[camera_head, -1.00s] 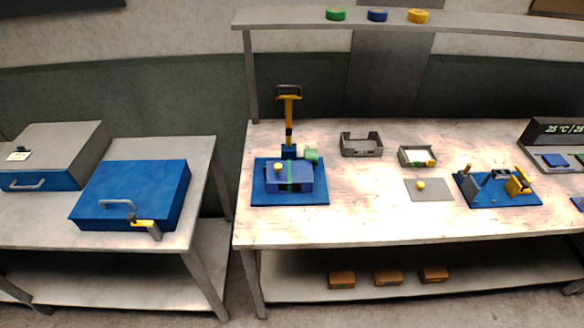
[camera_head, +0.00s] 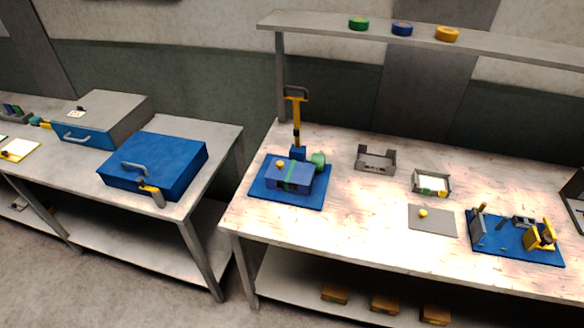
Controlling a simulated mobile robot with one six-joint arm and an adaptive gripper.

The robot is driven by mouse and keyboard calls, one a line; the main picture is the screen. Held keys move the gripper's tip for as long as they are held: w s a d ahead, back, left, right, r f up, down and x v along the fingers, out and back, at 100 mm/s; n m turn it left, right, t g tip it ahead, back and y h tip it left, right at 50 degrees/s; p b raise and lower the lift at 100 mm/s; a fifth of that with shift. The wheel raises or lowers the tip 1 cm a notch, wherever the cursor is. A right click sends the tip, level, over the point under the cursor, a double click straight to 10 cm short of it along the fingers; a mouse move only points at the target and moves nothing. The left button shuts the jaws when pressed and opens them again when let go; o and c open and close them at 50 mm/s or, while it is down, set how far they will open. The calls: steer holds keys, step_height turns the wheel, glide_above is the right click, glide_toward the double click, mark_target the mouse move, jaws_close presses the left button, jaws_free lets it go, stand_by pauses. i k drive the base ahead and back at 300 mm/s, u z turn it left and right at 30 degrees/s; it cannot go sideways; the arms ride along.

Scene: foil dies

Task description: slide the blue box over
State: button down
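A large blue box (camera_head: 165,158) with a grey handle on its top side stands near the right end of the left table (camera_head: 222,150). A yellow and grey lever-like part (camera_head: 153,194) sits at its front edge. A grey box with a blue front (camera_head: 112,113) stands behind it to the left, apart or nearly so. A smaller blue block (camera_head: 300,178) with a green band sits on a blue base plate (camera_head: 277,197) on the right bench, below a yellow-handled press (camera_head: 297,122). My gripper is not in view.
The right bench (camera_head: 345,225) also holds grey trays (camera_head: 375,160), a grey plate with a yellow knob (camera_head: 438,223) and a blue fixture (camera_head: 512,248). A gap separates the two tables. Tape rolls (camera_head: 402,28) lie on the shelf above.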

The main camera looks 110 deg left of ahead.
mark_target(270, 184)
steer(key=i, duration=0.75)
steer(key=z, duration=0.7)
steer(key=k, duration=0.15)
steer(key=u, duration=3.7)
steer(key=i, duration=0.3)
steer(key=u, duration=0.15)
